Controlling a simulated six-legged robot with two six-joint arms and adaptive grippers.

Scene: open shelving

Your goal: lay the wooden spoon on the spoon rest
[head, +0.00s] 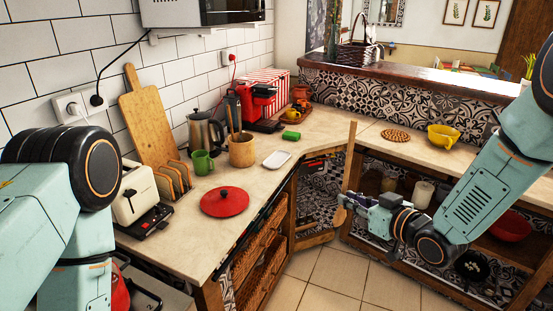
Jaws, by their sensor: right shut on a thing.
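The wooden spoon (351,135) appears as a thin, pale wooden length standing nearly upright, its top end rising above the counter edge. My right gripper (345,206) is shut on its lower part, in front of the corner cabinet. The wooden shelf frame behind has a similar colour, so the spoon's lower outline is hard to tell. The spoon rest (277,159) looks like the small white dish on the left counter, empty, left of and apart from my right gripper. My left arm comes in at the left, but its gripper is out of view.
A wooden crock with utensils (242,151), a green mug (202,162) and a red lid (225,202) stand near the white dish. A woven trivet (396,135) and yellow bowl (443,136) are on the right counter.

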